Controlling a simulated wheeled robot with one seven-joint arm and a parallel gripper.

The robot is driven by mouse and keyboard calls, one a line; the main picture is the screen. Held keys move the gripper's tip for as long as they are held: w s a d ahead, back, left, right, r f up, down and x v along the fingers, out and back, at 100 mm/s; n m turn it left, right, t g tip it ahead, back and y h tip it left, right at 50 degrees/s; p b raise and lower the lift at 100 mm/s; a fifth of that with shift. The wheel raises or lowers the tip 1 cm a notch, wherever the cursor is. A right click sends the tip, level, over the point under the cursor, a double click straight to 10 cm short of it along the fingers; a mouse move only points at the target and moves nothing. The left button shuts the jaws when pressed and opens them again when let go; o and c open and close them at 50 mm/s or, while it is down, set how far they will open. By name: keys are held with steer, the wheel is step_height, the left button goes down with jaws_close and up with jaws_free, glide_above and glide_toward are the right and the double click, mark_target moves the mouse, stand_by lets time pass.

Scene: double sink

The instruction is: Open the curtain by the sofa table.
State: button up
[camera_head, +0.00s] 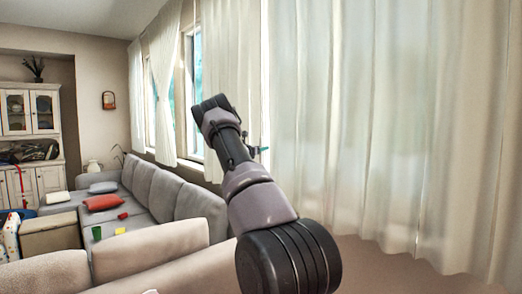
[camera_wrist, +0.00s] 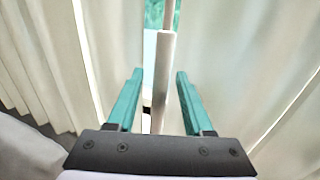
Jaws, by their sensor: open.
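A long cream curtain (camera_head: 390,130) hangs closed across the right side of the head view. Another cream curtain panel (camera_head: 232,80) hangs to its left, and a narrow gap lies between them. My gripper (camera_wrist: 157,76) is open, with its teal fingers pointing at this gap. A pale upright strip (camera_wrist: 163,85) stands between the fingers in the wrist view; I cannot tell if it is curtain edge or window frame. Curtain folds lie on both sides. In the head view my gripper (camera_head: 262,150) is mostly hidden behind my arm. I cannot pick out a sofa table.
A grey sofa (camera_head: 165,195) with a red cushion (camera_head: 103,202) runs along the windows on the left. A nearer sofa back (camera_head: 150,250) crosses the lower left. A white cabinet (camera_head: 45,110) stands at the far left. A further curtain (camera_head: 163,85) hangs by the far window.

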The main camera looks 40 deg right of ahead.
jaws_close()
stand_by(1.4)
